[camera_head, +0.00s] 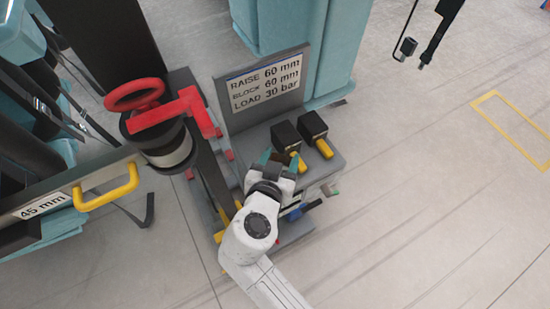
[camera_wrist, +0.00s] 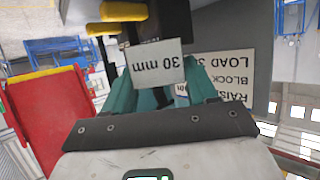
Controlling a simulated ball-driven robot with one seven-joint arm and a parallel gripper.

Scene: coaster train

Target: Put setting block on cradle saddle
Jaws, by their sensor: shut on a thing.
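My gripper (camera_head: 283,160) is low over the grey bench, its teal fingers close to the standing blocks. In the wrist view the fingers (camera_wrist: 165,90) are around a dark block with a white "30 mm" label (camera_wrist: 155,65), seen upside down. I cannot pick out the cradle saddle with certainty.
A sign (camera_head: 265,82) reads raise 60 mm, block 60 mm, load 30 bar. A red-ringed jack-like cylinder (camera_head: 165,145) stands left of the bench. A beam marked 45 mm (camera_head: 42,205) with a yellow handle (camera_head: 108,190) lies farther left. Open floor (camera_head: 430,190) extends right.

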